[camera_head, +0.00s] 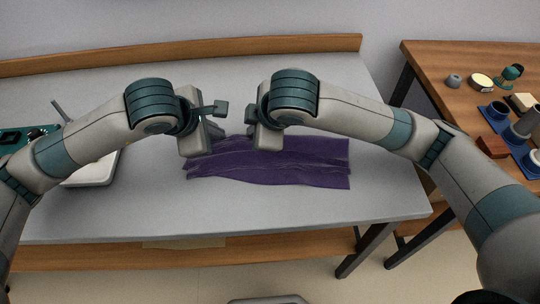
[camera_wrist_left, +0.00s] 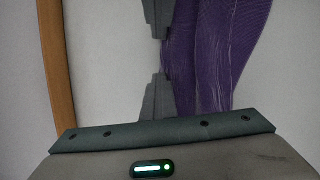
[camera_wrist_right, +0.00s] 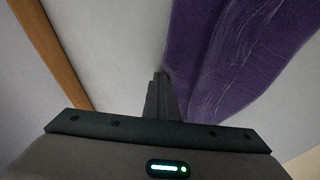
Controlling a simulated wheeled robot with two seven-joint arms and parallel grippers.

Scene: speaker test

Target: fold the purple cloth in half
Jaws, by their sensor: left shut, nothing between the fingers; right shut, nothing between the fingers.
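The purple cloth (camera_head: 290,172) lies on the grey table, wider than deep, with long wrinkles running left to right. Its far left part is partly hidden by my grippers. I cannot tell whether it lies in layers. My left gripper (camera_head: 215,131) is shut and empty at the cloth's far left. Its fingers show beside the cloth edge in the left wrist view (camera_wrist_left: 157,80). My right gripper (camera_head: 249,132) is shut and empty near the cloth's far edge, close to the left one. Its fingers show beside the cloth in the right wrist view (camera_wrist_right: 158,78).
The grey table (camera_head: 310,215) is bare in front of the cloth, with a wooden rail (camera_head: 230,48) behind. A pale device (camera_head: 92,172) stands at left, partly behind my arm. A wooden side table (camera_head: 450,66) at right holds cups, blue trays and small parts.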

